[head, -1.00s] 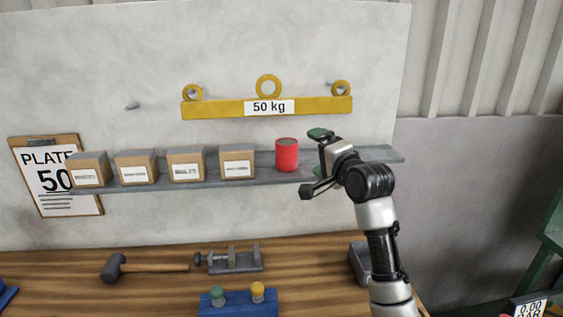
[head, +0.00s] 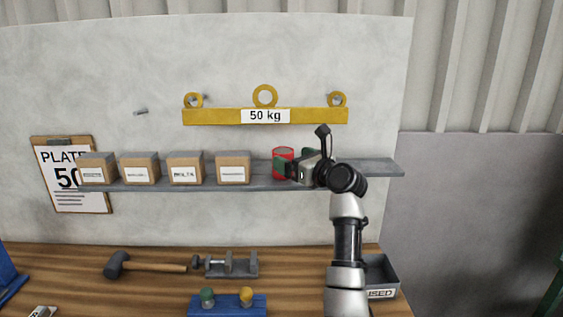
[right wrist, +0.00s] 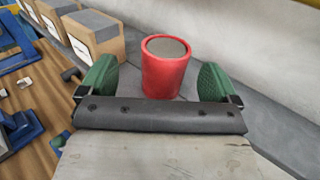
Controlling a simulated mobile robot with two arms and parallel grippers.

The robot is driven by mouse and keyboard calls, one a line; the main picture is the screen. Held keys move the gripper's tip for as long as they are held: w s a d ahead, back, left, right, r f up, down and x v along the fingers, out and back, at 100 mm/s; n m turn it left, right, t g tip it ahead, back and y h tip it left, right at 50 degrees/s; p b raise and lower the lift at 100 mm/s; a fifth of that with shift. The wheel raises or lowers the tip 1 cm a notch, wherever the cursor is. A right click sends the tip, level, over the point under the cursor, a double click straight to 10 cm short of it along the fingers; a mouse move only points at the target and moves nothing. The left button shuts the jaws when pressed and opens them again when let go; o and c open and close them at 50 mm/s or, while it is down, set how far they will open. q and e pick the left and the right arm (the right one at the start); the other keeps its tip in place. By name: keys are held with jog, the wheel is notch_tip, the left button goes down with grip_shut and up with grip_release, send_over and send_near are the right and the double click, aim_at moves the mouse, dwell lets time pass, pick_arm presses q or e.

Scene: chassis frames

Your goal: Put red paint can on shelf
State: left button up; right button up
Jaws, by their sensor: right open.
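The red paint can (head: 284,156) stands upright on the grey wall shelf (head: 375,168), to the right of the row of boxes. It also shows in the right wrist view (right wrist: 165,70), with its grey top visible. My right gripper (head: 283,168) is in front of the can at shelf height and hides its lower part in the head view. In the right wrist view its green fingers (right wrist: 157,84) are spread wide, one on each side of the can, with gaps between the fingers and the can. My left gripper is not in view.
Several cardboard boxes (head: 233,168) stand on the shelf left of the can. A yellow 50 kg beam (head: 210,116) hangs above. The workbench (head: 90,295) below holds a mallet (head: 150,266), a vise (head: 232,265) and a grey bin (head: 382,272). The shelf's right end is free.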

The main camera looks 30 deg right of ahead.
aim_at(291, 155)
jog(key=shift+w+d+r+p, duration=0.2)
jog(key=shift+w+p, duration=0.15)
jog(key=shift+w, duration=0.2)
jog(key=w+p, duration=0.1)
jog(key=w, duration=0.2)
jog(key=shift+w+a+f, duration=0.1)
jog(key=shift+w, duration=0.15)
jog(key=shift+w+f, duration=0.1)
jog(key=shift+w, duration=0.3)
jog(key=shift+s, duration=0.1)
jog(key=shift+c, duration=1.1)
jog(key=c, duration=1)
